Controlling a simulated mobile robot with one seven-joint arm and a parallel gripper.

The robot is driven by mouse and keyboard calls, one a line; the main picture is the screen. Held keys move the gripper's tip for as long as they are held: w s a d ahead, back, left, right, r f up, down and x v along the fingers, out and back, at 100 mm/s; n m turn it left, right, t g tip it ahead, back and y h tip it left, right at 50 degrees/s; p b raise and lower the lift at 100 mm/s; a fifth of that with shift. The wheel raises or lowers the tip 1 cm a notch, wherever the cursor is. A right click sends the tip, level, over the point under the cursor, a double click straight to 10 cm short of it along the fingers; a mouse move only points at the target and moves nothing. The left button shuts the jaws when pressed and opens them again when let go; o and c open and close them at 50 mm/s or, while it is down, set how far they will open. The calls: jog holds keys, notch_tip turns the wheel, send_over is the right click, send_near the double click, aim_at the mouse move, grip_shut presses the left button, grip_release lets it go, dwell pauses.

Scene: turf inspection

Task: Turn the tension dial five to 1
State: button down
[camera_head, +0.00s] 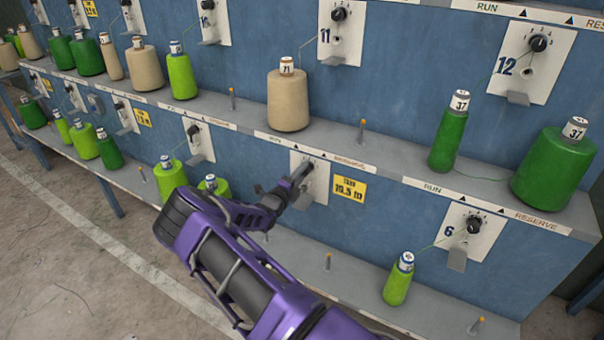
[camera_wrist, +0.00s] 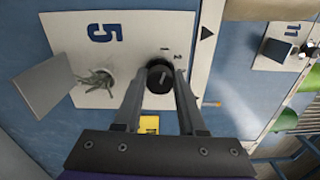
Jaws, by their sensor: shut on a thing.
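The tension dial five is a black knob (camera_wrist: 160,78) on a white plate marked 5 (camera_wrist: 68,58), seen in the wrist view. My gripper (camera_wrist: 160,86) has one finger on each side of the knob and is shut on it. Small numerals show on the plate beside the knob, but the dial's setting cannot be read.
A metal flap (camera_wrist: 42,78) and a metal fitting (camera_wrist: 97,79) sit beside the dial. A yellow tag (camera_head: 348,189) is right of the plate. A green cone (camera_head: 213,185) stands close to my arm. Dial 6 (camera_head: 473,226) is farther right.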

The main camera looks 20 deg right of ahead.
jog(key=shift+n, duration=0.8)
jog(key=shift+c, duration=2.4)
grip_release()
jog(key=shift+a, duration=0.15)
jog(key=p+v, duration=0.1)
jog(key=v, duration=1.6)
jog(key=shift+s+a, duration=0.1)
